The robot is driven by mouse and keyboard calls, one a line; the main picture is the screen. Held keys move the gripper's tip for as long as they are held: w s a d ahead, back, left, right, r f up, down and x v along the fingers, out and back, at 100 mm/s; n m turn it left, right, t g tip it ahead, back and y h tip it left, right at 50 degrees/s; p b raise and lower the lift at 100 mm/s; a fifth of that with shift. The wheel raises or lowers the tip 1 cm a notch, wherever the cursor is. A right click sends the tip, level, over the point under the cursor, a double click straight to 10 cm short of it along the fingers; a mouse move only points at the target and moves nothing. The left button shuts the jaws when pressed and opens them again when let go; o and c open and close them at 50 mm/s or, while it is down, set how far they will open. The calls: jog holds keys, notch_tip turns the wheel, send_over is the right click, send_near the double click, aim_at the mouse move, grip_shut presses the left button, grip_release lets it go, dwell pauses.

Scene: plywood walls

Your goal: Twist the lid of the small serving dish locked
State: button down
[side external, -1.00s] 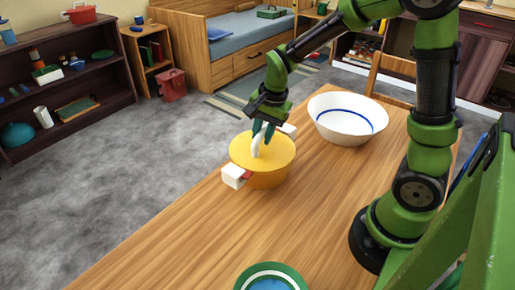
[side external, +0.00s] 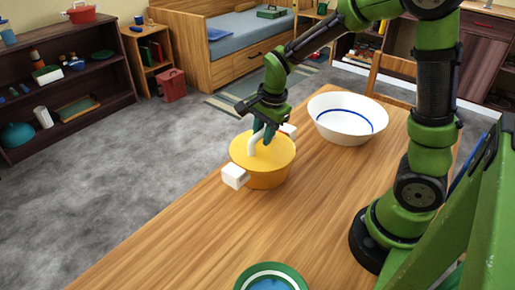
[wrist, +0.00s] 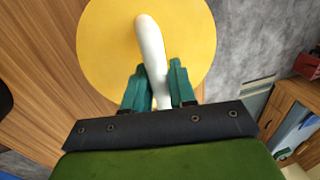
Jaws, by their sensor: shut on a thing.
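The small serving dish (side external: 265,180) is an orange bowl on the wooden table, with a white block on its left side (side external: 234,176) and another at its far right (side external: 288,130). Its round yellow lid (side external: 275,155) sits flat on top and carries a white bar handle (side external: 252,142). In the wrist view the lid (wrist: 105,45) fills the upper middle, with the handle (wrist: 150,45) running down between my fingers. My gripper (side external: 267,136) is shut on the handle toward one end; its green fingers (wrist: 157,78) lie on both sides. The rim joint is too small to judge.
A white bowl with a blue stripe (side external: 347,117) stands on the table behind and right of the dish. A green-rimmed round dish (side external: 271,279) is at the front edge of the picture. The table (side external: 180,235) between them is clear.

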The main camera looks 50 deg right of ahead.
aim_at(272, 149)
jog(key=c, duration=0.8)
grip_release()
jog(key=shift+c, duration=0.2)
jog(key=s+r, duration=0.3)
jog(key=r, duration=1.3)
jog(key=s+a+f+n+t+y, duration=0.2)
jog(key=s+a+n+t, duration=0.3)
jog(key=s+n, duration=0.5)
jog(key=n, duration=0.4)
jog(key=shift+s+a, duration=0.2)
jog(key=shift+a, duration=0.1)
